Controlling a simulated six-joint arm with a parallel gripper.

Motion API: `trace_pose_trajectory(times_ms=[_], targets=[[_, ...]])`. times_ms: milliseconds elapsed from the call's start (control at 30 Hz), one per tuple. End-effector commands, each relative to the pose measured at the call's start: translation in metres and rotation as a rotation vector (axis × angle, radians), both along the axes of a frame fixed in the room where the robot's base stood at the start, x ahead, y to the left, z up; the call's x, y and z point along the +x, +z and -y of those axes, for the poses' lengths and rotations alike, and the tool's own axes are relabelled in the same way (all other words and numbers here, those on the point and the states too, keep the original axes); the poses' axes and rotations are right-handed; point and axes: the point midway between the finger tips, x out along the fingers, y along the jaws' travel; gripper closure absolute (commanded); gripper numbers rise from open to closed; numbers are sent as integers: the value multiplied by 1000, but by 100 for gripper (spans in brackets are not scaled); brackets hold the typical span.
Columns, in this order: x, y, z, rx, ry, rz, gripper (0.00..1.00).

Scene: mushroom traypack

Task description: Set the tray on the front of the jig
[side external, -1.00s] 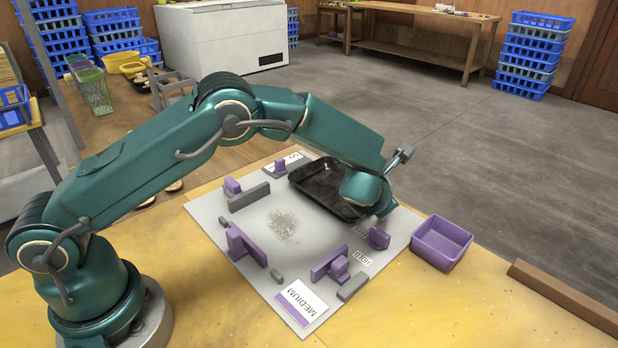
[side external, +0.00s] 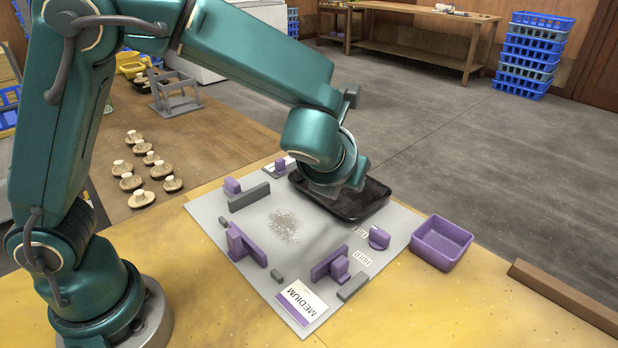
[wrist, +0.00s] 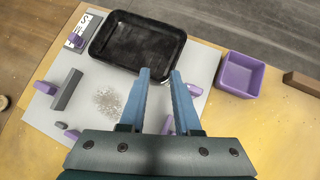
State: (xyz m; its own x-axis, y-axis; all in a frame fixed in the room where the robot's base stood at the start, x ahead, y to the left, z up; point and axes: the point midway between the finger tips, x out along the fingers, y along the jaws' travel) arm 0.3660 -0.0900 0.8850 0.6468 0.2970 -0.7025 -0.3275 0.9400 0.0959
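The black tray (side external: 364,203) is empty and lies at the far edge of the grey jig board (side external: 215,212) in the side view. In the side view my wrist hangs over the tray and hides my fingers and part of the tray. The jig carries purple blocks (side external: 240,241) and grey bars (side external: 249,196), and a MEDIUM label (side external: 301,300) at its near corner.
A purple bin (side external: 441,243) stands just right of the jig. A brown bar (side external: 565,298) lies at the table's right edge. Several mushrooms (side external: 139,198) sit on the brown surface at left. The jig's middle is bare apart from a speckled patch (side external: 284,226).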

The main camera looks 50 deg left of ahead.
Motion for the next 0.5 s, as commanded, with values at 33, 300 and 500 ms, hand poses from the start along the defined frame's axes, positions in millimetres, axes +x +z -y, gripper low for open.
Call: trace_pose_trajectory(times_ms=[33, 300, 500], targets=[[-12, 12, -15, -116, 144, 30, 69], [-100, 42, -64, -811, 1034, 201, 69], [-162, 47, -68, -1282, 1683, 327, 69]])
